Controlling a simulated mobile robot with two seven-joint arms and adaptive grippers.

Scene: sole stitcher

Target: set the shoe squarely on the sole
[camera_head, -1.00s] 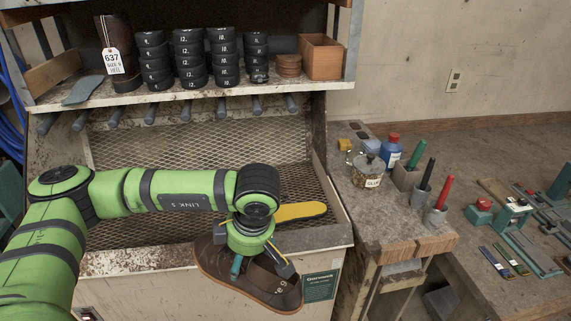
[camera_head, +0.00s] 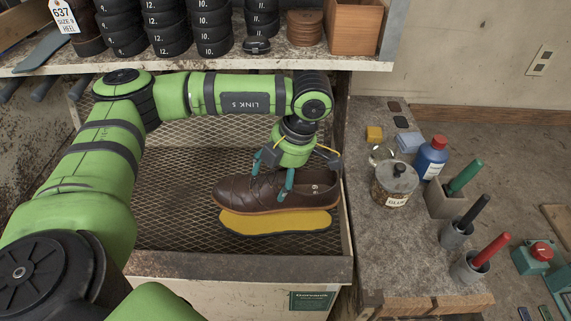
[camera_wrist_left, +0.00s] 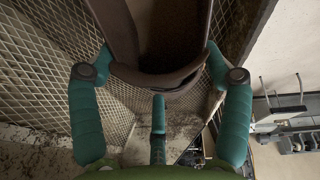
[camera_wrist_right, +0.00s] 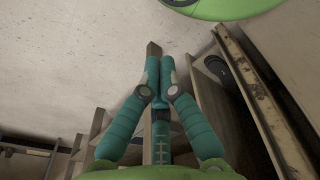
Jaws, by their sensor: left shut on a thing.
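A brown leather shoe (camera_head: 245,192) is upright in the head view, toe to the left. My left gripper (camera_head: 287,180) is shut on it near its opening; the left wrist view shows the fingers (camera_wrist_left: 158,80) around the shoe's collar (camera_wrist_left: 165,78). The yellow sole (camera_head: 275,222) with a dark edge lies on the mesh, just below the shoe in the picture. The shoe hides the sole's far edge, and I cannot tell whether they touch. My right gripper (camera_wrist_right: 160,72) shows only in its wrist view, with its fingertips close together and no shoe or sole between them.
The mesh tray has a raised front rim (camera_head: 240,268). A shelf (camera_head: 300,60) with black rolls (camera_head: 213,35) stands above the arm. On the right bench are a glue jar (camera_head: 395,185), a blue bottle (camera_head: 431,158) and upright coloured tools (camera_head: 490,250).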

